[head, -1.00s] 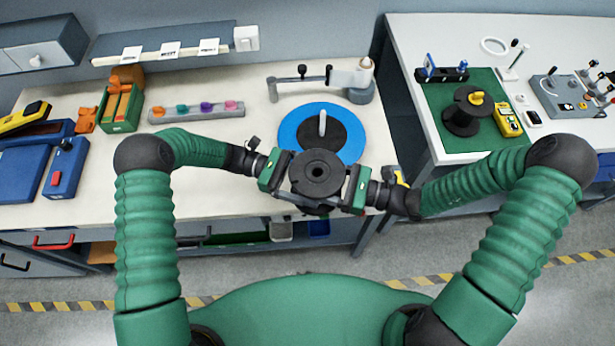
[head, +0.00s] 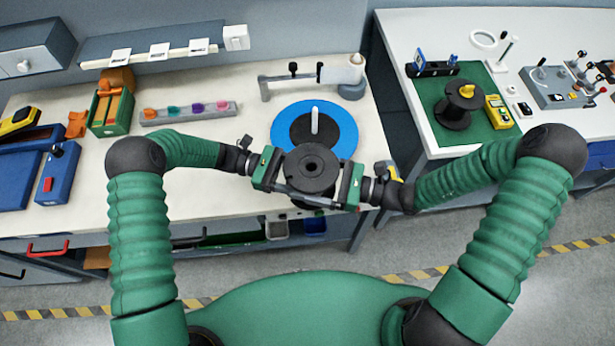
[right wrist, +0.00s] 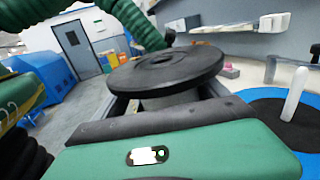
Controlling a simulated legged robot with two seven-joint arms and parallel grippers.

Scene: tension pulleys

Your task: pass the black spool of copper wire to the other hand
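The black spool (head: 312,167) is held in the air in front of the left bench, between my two grippers. Its round upper flange with a centre hole faces up; it also shows in the right wrist view (right wrist: 165,70). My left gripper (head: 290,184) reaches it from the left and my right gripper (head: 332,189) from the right. Both have their fingers around the core under the flange and look shut on it. In the right wrist view a grey core shows between the dark fingers. The flange hides most of the fingertips and any copper wire.
A blue disc with a black centre and white peg (head: 345,128) lies on the bench just behind the spool. A grey arm fixture (head: 315,78) stands behind the disc.

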